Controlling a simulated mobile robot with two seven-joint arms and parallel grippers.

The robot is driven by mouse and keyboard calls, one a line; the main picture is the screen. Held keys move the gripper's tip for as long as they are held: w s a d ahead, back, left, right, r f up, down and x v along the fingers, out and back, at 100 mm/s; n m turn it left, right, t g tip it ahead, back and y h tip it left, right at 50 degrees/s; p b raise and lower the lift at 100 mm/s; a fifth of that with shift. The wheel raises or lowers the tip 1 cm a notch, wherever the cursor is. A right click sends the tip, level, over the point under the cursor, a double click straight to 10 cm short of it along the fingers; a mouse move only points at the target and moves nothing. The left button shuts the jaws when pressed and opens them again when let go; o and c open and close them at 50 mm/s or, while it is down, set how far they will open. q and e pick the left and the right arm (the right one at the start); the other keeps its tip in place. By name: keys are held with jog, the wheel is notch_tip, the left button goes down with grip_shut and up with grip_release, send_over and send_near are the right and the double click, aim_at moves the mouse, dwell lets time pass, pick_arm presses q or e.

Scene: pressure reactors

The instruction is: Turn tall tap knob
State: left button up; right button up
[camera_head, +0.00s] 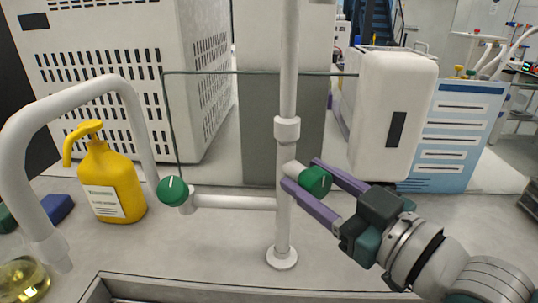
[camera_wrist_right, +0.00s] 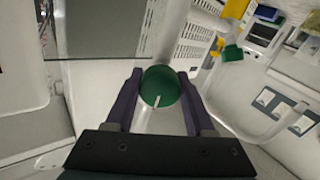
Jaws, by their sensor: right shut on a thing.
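The tall white tap (camera_head: 286,130) stands upright behind the sink. A green knob (camera_head: 316,181) with a white mark sits on a short stub on its right side. My right gripper (camera_head: 300,172) has its purple fingers on either side of this knob and is shut on it. In the right wrist view the round green knob (camera_wrist_right: 160,87) lies between the two fingers, its white mark near the lower edge. A second green knob (camera_head: 173,190) sits at the end of the tap's left side arm. My left gripper is not in view.
A yellow soap bottle (camera_head: 110,185) and a curved white pipe (camera_head: 75,92) stand on the left. The sink rim (camera_head: 240,291) is at the front. A white box-shaped device (camera_head: 392,110) and a blue-white panel (camera_head: 455,135) stand behind my right gripper.

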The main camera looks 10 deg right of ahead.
grip_shut()
jog(key=shift+n, duration=3.1)
jog(key=o, duration=1)
grip_release()
jog(key=shift+c, duration=0.2)
